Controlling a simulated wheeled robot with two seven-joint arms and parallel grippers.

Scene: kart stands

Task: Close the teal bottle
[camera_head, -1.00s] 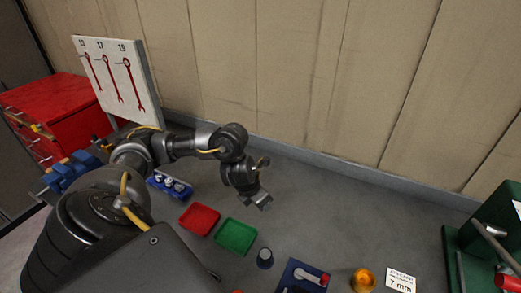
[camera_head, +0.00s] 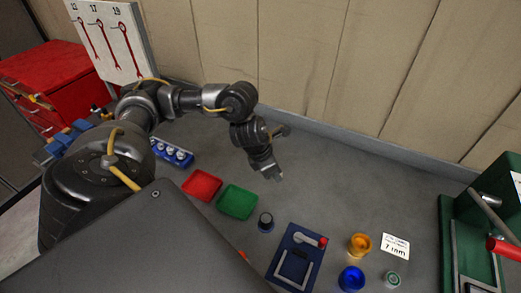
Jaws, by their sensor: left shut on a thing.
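A small round container with a teal-green rim and a pale centre (camera_head: 392,279), which looks like the teal bottle, stands at the bottom right, seen from above. I cannot tell whether it has a cap on. My left gripper (camera_head: 274,174) hangs over the grey surface, well up and left of it. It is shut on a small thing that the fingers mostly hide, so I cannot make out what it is. My right gripper is not in view.
A blue jar (camera_head: 351,278) and an orange jar (camera_head: 359,245) stand beside the container, near a 7 mm card (camera_head: 396,246). A dark round pot (camera_head: 265,222), a green tray (camera_head: 237,202), a red tray (camera_head: 202,185) and a blue fixture (camera_head: 285,278) lie leftward. Green machinery (camera_head: 446,230) bounds the right.

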